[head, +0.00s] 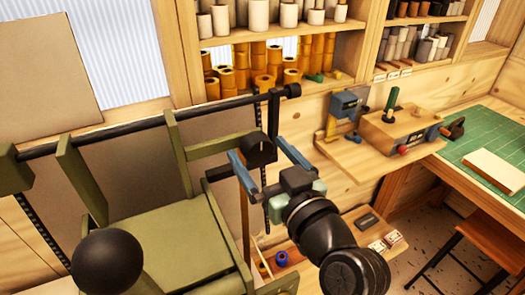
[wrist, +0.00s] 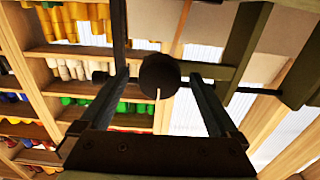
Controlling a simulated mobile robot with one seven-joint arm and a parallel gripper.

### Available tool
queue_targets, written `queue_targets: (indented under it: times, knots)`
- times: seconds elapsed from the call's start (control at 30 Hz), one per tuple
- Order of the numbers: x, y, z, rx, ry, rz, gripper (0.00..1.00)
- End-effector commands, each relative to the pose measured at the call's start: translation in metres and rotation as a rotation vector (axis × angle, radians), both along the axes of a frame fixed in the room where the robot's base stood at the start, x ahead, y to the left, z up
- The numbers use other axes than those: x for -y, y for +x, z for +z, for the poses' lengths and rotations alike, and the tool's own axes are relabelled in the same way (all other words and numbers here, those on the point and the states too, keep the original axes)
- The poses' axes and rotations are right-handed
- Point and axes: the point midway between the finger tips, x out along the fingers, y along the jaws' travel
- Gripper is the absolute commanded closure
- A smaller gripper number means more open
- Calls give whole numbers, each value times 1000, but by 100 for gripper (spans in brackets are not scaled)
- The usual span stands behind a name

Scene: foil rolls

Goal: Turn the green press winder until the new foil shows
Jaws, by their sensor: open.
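The green press (head: 190,235) fills the left of the head view. Its dark winder shaft (head: 110,133) runs across the top to a crank (head: 275,108) at the right end. The crank's dark round handle knob (head: 262,141) hangs below the shaft. My gripper (head: 258,153) is open, its two blue-grey fingers on either side of the knob. In the wrist view the knob (wrist: 160,72) sits between the open fingertips (wrist: 159,80), with visible gaps on both sides. I cannot make out any foil on the press.
Shelves of foil rolls (head: 270,65) stand behind the press. A wooden ledge with a small device (head: 400,125) is to the right, beside a bench with a green mat (head: 490,150). A large black ball (head: 108,262) stands out at the press's front left.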

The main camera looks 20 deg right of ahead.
Motion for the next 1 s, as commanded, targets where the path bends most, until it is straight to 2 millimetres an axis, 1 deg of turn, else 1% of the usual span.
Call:
queue_targets:
  times: [0.07, 0.17, 0.2, 0.27, 0.3, 0.37, 0.4, 0.53, 0.57, 0.8, 1.0]
  knots:
    - [0, 0, 0, 0, 0, 0, 3]
    - [0, 0, 0, 0, 0, 0, 20]
    - [0, 0, 0, 0, 0, 0, 27]
    - [0, 0, 0, 0, 0, 0, 38]
    - [0, 0, 0, 0, 0, 0, 45]
    - [0, 0, 0, 0, 0, 0, 56]
    - [0, 0, 0, 0, 0, 0, 63]
    - [0, -1, 0, 0, 1, 0, 86]
    - [0, -1, 0, 0, 1, 0, 89]
    - [0, -1, 0, -1, 24, 0, 89]
    - [0, -1, 1, -4, 113, -1, 89]
